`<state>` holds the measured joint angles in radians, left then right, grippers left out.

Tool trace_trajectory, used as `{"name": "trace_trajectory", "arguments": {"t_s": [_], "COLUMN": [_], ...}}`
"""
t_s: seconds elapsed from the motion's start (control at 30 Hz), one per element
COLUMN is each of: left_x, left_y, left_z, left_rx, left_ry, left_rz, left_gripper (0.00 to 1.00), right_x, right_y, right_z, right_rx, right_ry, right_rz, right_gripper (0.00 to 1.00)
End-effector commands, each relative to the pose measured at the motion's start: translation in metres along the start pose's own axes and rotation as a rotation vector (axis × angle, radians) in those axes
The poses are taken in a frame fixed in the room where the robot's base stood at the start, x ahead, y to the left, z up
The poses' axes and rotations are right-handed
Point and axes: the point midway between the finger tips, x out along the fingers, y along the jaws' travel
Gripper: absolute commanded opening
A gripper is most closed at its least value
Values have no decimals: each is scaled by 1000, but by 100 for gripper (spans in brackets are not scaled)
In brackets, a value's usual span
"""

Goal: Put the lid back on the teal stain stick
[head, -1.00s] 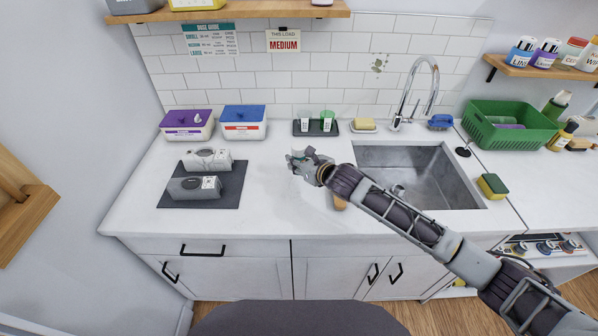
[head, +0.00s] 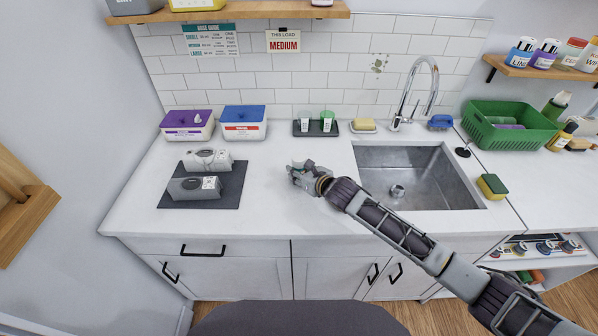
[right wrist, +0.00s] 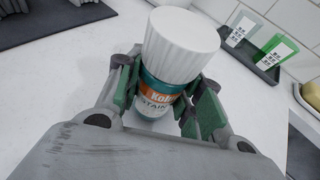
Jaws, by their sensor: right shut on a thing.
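The teal stain stick (right wrist: 156,97) is upright between the fingers of my right gripper in the right wrist view. A wide white ribbed lid (right wrist: 180,45) sits at its top, and I cannot tell whether it is fully seated. My right gripper (right wrist: 162,104) is shut on the stick's labelled body, below the lid, with a green-padded finger on each side. In the head view my right gripper (head: 298,171) is over the counter left of the sink, and the stick is barely distinguishable there. My left gripper is not in view.
A dark mat (head: 222,194) with grey devices lies to the left. Behind are purple-lidded (head: 187,124) and blue-lidded (head: 244,122) boxes and a black tray (head: 315,134) with two small containers. The sink (head: 422,180) is to the right. Counter between mat and gripper is clear.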

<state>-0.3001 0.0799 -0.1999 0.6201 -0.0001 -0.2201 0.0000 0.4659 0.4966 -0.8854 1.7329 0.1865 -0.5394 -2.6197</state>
Motion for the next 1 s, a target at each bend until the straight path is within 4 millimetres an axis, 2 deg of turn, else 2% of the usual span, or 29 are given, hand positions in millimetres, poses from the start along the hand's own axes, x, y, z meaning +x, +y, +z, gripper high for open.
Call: {"name": "trace_trajectory", "arguments": {"t_s": [0.53, 0.57, 0.7, 1.0], "left_x": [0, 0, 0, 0], "left_y": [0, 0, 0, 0], "left_z": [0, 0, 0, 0], "left_rx": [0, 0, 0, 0], "left_ry": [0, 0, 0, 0], "left_rz": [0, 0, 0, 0], "left_gripper": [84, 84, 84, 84], "right_x": [2, 2, 2, 2], "right_y": [0, 0, 0, 1], "right_z": [-6, -6, -6, -6], "right_rx": [0, 0, 1, 1], "right_ry": [-2, -1, -1, -1], "right_rz": [1, 1, 1, 1], "right_gripper": [0, 41, 58, 58]}}
